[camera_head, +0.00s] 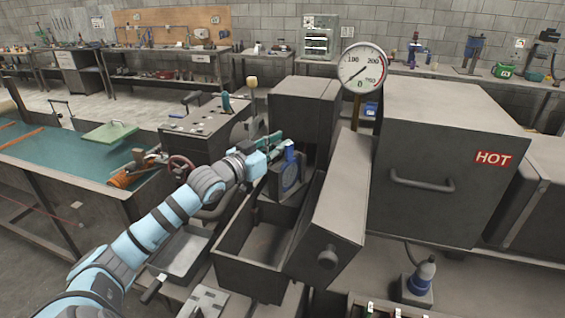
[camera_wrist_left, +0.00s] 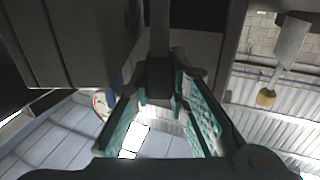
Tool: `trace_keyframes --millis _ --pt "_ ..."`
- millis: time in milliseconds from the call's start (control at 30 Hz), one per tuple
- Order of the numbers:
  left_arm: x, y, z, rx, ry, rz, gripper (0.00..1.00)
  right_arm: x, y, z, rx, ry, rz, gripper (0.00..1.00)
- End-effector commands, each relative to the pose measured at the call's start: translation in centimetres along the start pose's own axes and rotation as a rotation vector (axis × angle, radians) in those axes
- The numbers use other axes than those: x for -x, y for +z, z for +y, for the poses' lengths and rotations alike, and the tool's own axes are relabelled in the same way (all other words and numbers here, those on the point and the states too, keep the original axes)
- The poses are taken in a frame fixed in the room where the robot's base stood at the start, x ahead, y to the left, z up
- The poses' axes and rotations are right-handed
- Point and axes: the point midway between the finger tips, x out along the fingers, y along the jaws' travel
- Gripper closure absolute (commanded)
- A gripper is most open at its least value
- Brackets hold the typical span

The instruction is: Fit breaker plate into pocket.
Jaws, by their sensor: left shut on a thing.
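In the left wrist view, the green fingers (camera_wrist_left: 160,95) pinch a dark-looking block on a thin stem (camera_wrist_left: 160,30). Whether the plate sits in the pocket or in front of it is hidden from this angle. My right gripper is not in view.
A tilted grey cover (camera_head: 335,205) stands right of the open box (camera_head: 235,268). A pressure gauge (camera_head: 362,66) rises behind it, and a large cabinet marked HOT (camera_head: 450,150) stands on the right. A wooden-knobbed lever (camera_head: 252,84) is close behind my left gripper.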

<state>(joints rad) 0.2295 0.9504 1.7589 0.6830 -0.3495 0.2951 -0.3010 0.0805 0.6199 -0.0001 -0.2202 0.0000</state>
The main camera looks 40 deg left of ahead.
Motion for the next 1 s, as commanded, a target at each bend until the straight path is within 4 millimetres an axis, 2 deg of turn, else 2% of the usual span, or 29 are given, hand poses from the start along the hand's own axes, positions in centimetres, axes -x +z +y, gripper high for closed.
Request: trace_keyframes --millis 200,367,600,700,800,900,1000 --pt "0.0 -1.6 0.0 -0.003 0.002 0.006 1.00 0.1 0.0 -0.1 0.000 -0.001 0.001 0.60" --pt "0.0 -4.9 0.0 -0.003 0.002 0.008 1.00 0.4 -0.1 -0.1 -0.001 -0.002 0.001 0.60" --pt "0.0 -13.5 0.0 -0.001 0.001 0.012 1.00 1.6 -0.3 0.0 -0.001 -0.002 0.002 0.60" --pt "0.0 -16.4 0.1 0.001 0.002 0.010 1.00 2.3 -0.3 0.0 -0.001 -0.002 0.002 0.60" --pt "0.0 -18.5 0.0 0.000 0.001 0.008 1.00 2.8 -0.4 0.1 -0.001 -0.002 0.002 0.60" --pt "-0.1 -19.4 0.1 0.001 0.002 0.004 1.00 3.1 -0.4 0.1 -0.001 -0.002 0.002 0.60" --pt "-0.4 -18.6 0.4 0.000 0.010 -0.001 1.00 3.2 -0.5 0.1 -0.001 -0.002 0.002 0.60"
